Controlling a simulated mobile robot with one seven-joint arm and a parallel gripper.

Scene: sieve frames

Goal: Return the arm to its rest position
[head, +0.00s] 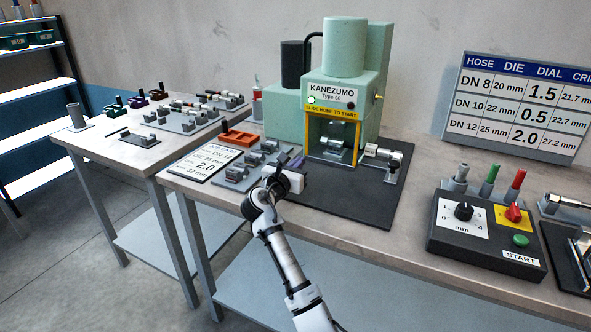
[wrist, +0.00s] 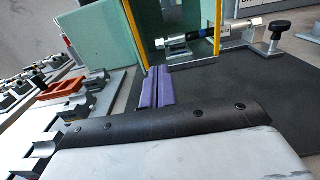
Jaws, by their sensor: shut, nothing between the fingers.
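My arm (head: 285,262) reaches up from the bottom of the head view to the front edge of the workbench. My gripper (head: 296,162) is over the left front part of the dark mat, in front of the green machine (head: 344,52). In the wrist view its purple fingers (wrist: 158,89) lie side by side, shut with nothing between them. They point toward the machine's yellow-framed opening (wrist: 216,30). The wrist housing hides the near part of the mat in the wrist view.
A clamp stand (head: 392,170) stands right of the opening. A control box (head: 487,232) stands farther right. Bare mat (head: 350,208) lies right of my gripper.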

